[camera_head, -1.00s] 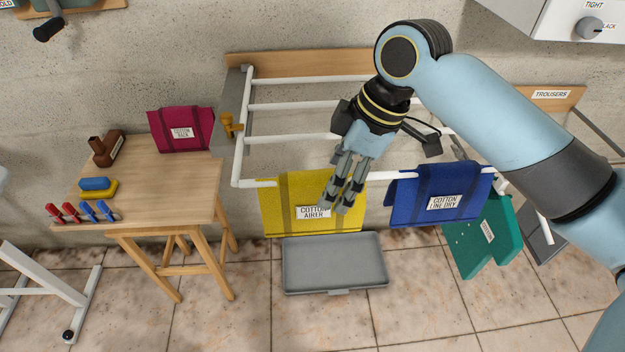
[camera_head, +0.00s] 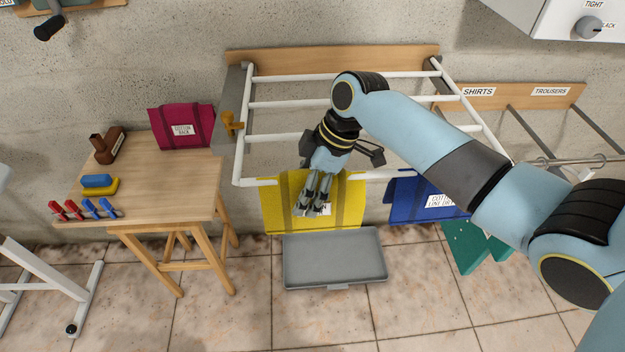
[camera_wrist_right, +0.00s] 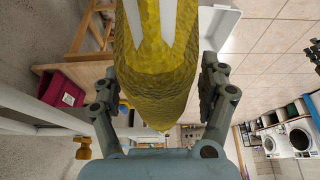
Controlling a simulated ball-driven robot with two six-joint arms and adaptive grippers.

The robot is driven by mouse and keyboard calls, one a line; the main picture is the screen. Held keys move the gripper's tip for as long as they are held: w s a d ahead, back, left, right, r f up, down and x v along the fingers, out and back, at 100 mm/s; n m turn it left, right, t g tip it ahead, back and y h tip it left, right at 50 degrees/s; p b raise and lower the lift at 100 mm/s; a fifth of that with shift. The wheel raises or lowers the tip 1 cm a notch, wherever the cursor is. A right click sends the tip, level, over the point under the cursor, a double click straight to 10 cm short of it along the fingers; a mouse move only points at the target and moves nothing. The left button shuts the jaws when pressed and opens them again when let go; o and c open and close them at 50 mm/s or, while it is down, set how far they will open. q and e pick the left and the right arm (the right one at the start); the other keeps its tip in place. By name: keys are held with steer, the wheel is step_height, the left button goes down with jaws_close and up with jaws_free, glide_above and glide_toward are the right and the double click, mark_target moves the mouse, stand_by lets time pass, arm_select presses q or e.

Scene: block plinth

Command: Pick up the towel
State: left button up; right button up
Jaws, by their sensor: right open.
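A yellow towel (camera_head: 345,207) with darker stripes hangs over the front white bar of the wall airer. My right gripper (camera_head: 310,208) is in front of it in the head view and hides most of its label. In the right wrist view the yellow towel (camera_wrist_right: 155,75) fills the gap between the two spread fingers of my right gripper (camera_wrist_right: 158,88). The fingers are open; I cannot tell whether they touch the cloth. A blue towel (camera_head: 408,203) hangs on the same bar to the right, partly behind my arm. My left gripper is out of view.
The airer (camera_head: 300,104) has several white rails. A grey tray (camera_head: 335,262) lies on the floor below the yellow towel. A wooden table (camera_head: 175,185) with a folded red cloth (camera_head: 183,112) stands left. A green piece (camera_head: 470,248) is at right.

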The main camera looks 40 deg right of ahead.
steer(key=shift+f, duration=0.3)
steer(key=shift+f, duration=0.2)
stand_by(0.5)
steer(key=shift+c, duration=0.4)
steer(key=c, duration=1.3)
steer(key=shift+r, duration=0.1)
